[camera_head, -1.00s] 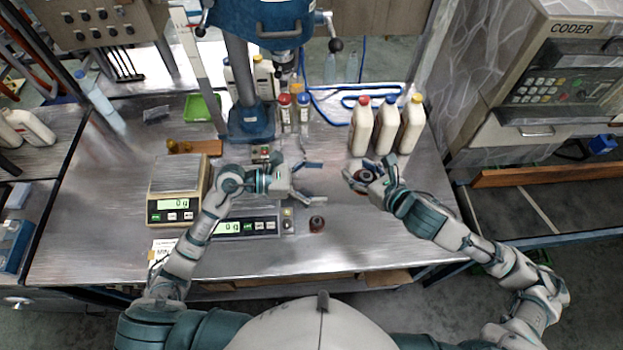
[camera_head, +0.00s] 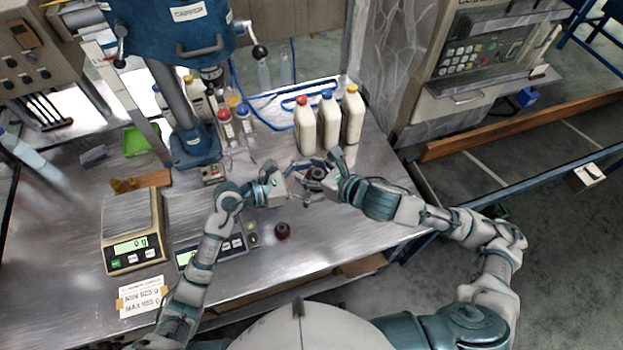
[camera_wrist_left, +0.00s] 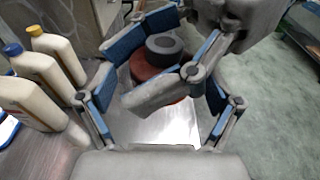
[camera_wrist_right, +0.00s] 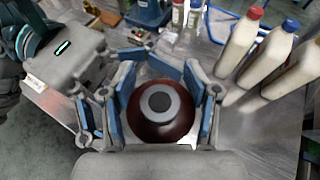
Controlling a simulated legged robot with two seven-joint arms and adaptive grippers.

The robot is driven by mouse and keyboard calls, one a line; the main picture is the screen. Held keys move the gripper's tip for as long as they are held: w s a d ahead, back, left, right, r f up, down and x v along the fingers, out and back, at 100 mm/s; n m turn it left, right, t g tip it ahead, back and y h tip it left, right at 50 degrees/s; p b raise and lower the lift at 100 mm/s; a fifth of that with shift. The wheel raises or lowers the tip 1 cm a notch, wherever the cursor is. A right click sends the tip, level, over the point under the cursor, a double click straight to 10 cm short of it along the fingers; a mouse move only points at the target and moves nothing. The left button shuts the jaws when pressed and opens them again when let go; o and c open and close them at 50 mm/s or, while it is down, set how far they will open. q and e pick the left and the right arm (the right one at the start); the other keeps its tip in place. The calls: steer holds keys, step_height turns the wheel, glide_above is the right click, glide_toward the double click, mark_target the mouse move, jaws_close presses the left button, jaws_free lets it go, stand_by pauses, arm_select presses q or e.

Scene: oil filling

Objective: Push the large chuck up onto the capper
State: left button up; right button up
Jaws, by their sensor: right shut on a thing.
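The large chuck (camera_head: 316,173), dark red with a black ring on top, is in my right gripper (camera_head: 325,172), held over the table. In the right wrist view the chuck (camera_wrist_right: 160,108) sits upright between the blue-padded fingers. My left gripper (camera_head: 303,181) is open, facing the chuck from the left. In the left wrist view its fingers (camera_wrist_left: 165,110) are spread to both sides of the chuck (camera_wrist_left: 165,58); I cannot tell whether they touch it. The capper (camera_head: 178,35) is the blue machine at the back left, with its spindle (camera_head: 212,76) hanging below the head.
A smaller dark red chuck (camera_head: 282,231) stands near the table's front. Two scales (camera_head: 135,222) are at left. Three white bottles (camera_head: 328,122) stand behind the grippers. Small bottles (camera_head: 226,127) stand by the capper base (camera_head: 195,146). The table's right front is clear.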

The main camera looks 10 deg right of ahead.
arm_select(q)
steer(key=shift+s+d, duration=0.1)
steer(key=c, duration=0.8)
steer(key=shift+s+d, duration=0.1)
steer(key=shift+c, duration=0.2)
steer(key=o, duration=1.2)
steer(key=shift+d, duration=0.1)
steer(key=shift+c, duration=0.2)
steer(key=shift+a, duration=0.2)
